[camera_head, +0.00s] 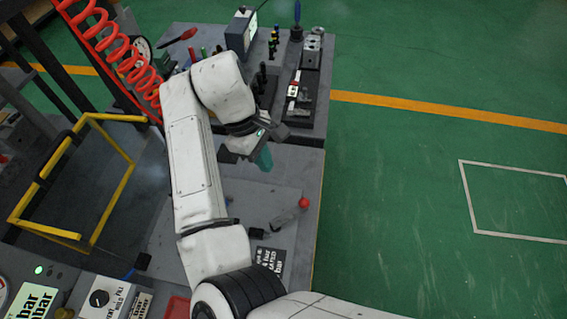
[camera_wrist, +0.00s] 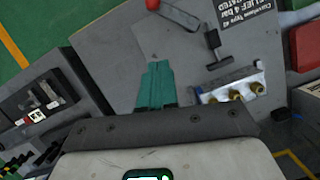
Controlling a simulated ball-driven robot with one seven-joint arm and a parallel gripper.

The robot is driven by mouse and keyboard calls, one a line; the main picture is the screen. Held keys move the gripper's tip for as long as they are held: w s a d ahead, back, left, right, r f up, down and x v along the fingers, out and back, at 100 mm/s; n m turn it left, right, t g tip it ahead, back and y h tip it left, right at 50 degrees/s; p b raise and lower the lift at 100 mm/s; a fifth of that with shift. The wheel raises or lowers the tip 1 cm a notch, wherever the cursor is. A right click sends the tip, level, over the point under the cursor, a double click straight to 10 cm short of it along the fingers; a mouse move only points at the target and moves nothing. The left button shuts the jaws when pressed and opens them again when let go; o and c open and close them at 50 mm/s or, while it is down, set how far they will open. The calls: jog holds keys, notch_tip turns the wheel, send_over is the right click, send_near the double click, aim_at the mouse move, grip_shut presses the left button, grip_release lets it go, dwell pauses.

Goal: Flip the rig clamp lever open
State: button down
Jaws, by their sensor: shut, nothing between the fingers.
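A lever with a red ball knob (camera_head: 303,203) lies low along the grey bench plate, its grey arm (camera_head: 285,217) running down-left. It looks like the rig clamp lever. A small black handle (camera_wrist: 213,42) stands near the lever's other end, also seen in the head view (camera_head: 257,233). My gripper (camera_head: 264,158) is above the bench, up-left of the knob and apart from it. Its teal fingers (camera_wrist: 156,85) are shut and empty.
A silver block with brass fittings (camera_wrist: 235,92) sits right of my fingers in the wrist view. A dark tray (camera_head: 298,100) and a grey instrument box (camera_head: 240,32) stand at the far bench. The green floor at right is clear.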

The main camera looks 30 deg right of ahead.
jog(key=b, duration=0.2)
send_near(290, 212)
jog(key=w+f, duration=0.1)
jog(key=w+d+f, duration=0.1)
jog(key=w+f, duration=0.1)
jog(key=shift+f, duration=0.3)
jog(key=shift+s+d+p, duration=0.7)
jog(key=shift+s+d, duration=0.25)
jog(key=shift+s, duration=0.25)
jog(key=shift+s+d+f, duration=0.1)
jog(key=shift+s+d, duration=0.15)
jog(key=shift+w, duration=0.1)
